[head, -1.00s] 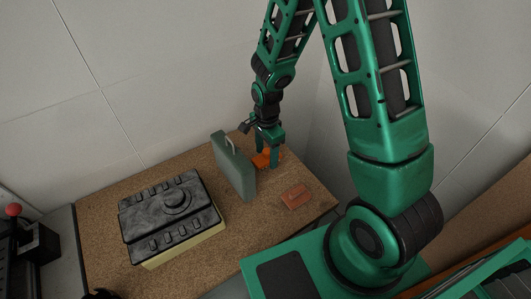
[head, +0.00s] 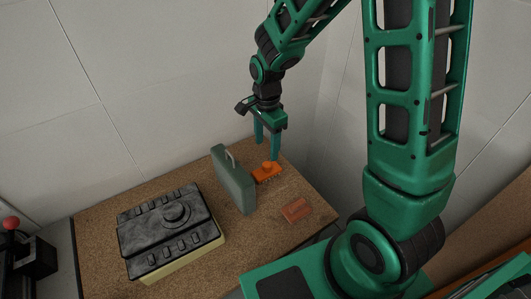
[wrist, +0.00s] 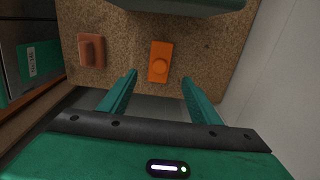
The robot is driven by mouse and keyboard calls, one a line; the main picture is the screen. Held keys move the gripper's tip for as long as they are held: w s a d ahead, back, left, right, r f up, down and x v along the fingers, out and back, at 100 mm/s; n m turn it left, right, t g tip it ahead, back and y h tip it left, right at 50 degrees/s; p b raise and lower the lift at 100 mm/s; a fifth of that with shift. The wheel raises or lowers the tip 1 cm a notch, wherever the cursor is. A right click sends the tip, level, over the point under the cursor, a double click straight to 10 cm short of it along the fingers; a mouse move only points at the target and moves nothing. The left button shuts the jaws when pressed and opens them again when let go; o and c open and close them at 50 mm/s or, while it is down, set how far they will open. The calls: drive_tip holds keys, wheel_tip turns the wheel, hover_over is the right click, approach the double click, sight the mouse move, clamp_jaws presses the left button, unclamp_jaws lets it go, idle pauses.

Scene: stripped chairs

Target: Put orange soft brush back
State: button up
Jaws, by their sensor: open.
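The orange soft brush (head: 267,171) lies on the cork-topped table, knob up and bristles down, just right of the grey-green case. My gripper (head: 267,150) is open and empty above the brush, fingers pointing down. In the wrist view its two green fingers (wrist: 160,92) are spread apart, with clear space between them and the brush.
The upright grey-green case (head: 234,182) stands close left of the brush. A reddish-brown brush-like block (head: 296,210) lies nearer the front right edge. A black-topped box (head: 170,232) fills the table's left part. White walls rise behind the table (head: 105,213).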

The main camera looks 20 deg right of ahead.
drive_tip(key=shift+d+r, duration=0.1)
drive_tip(key=shift+r, duration=0.5)
drive_tip(key=s+d+r+n, duration=0.3)
drive_tip(key=s+d+r, duration=0.25)
drive_tip(key=d, duration=0.25)
drive_tip(key=s+d+r+n, duration=0.3)
drive_tip(key=s+d+r, duration=0.1)
drive_tip(key=s, duration=0.6)
drive_tip(key=s+d+r+n, duration=0.3)
drive_tip(key=s+d+r, duration=0.1)
drive_tip(key=s, duration=0.6)
drive_tip(key=shift+d+r, duration=0.2)
drive_tip(key=shift+d, duration=0.5)
drive_tip(key=shift+w, duration=0.1)
